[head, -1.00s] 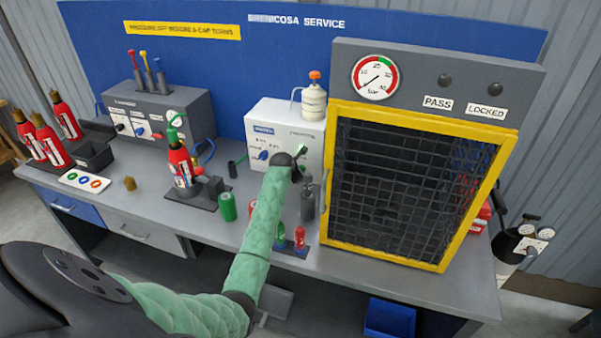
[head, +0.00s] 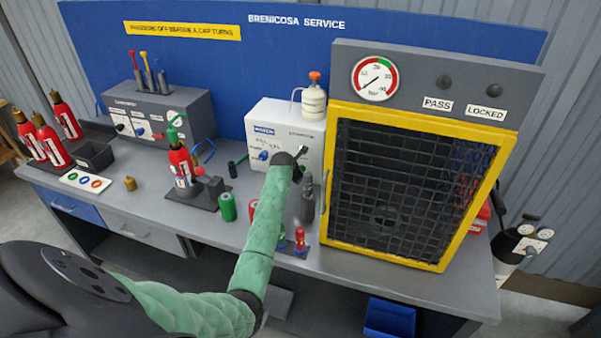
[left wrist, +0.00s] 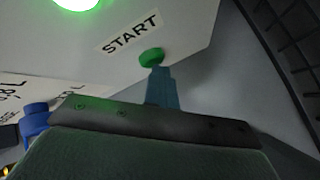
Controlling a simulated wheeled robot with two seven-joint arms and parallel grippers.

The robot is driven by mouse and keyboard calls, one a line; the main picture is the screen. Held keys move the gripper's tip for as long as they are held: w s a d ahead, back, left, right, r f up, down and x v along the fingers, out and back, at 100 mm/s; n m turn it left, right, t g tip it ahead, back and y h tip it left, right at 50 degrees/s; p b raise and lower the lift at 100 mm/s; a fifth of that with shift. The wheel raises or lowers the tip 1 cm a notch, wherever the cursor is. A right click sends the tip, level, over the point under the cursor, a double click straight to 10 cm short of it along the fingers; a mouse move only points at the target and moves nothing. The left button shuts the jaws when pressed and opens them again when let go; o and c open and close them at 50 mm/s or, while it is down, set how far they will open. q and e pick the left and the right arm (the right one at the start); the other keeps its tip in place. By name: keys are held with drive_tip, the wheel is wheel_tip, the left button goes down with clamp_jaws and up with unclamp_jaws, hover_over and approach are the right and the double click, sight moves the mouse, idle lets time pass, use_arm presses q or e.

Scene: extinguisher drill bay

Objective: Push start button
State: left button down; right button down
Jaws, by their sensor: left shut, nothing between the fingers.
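The green start button (left wrist: 151,55) is on a white panel beside the START label (left wrist: 131,32) in the left wrist view. The panel belongs to the white box (head: 268,112) at the back middle of the bench. My left gripper (head: 301,156) is shut and empty, close in front of the box's lower right part. In the left wrist view its fingertips (left wrist: 158,72) overlap the button's lower edge; I cannot tell if they press it. My right gripper is not in view.
A lit green lamp (left wrist: 76,3) shows above the START label. A blue knob (left wrist: 36,118) is at the panel's left. The yellow-framed cage (head: 332,190) stands close to the right of my gripper. Small bottles and cylinders stand around my forearm, including a green one (head: 227,207).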

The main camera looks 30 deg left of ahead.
use_arm(q)
drive_tip(key=shift+s+d, duration=0.1)
drive_tip(key=shift+s, duration=0.15)
drive_tip(key=shift+s+d, duration=0.3)
drive_tip(key=shift+s, duration=0.6)
drive_tip(key=shift+s+d, duration=0.2)
drive_tip(key=shift+s, duration=0.8)
drive_tip(key=shift+s+d, duration=0.2)
drive_tip(key=shift+s, duration=0.75)
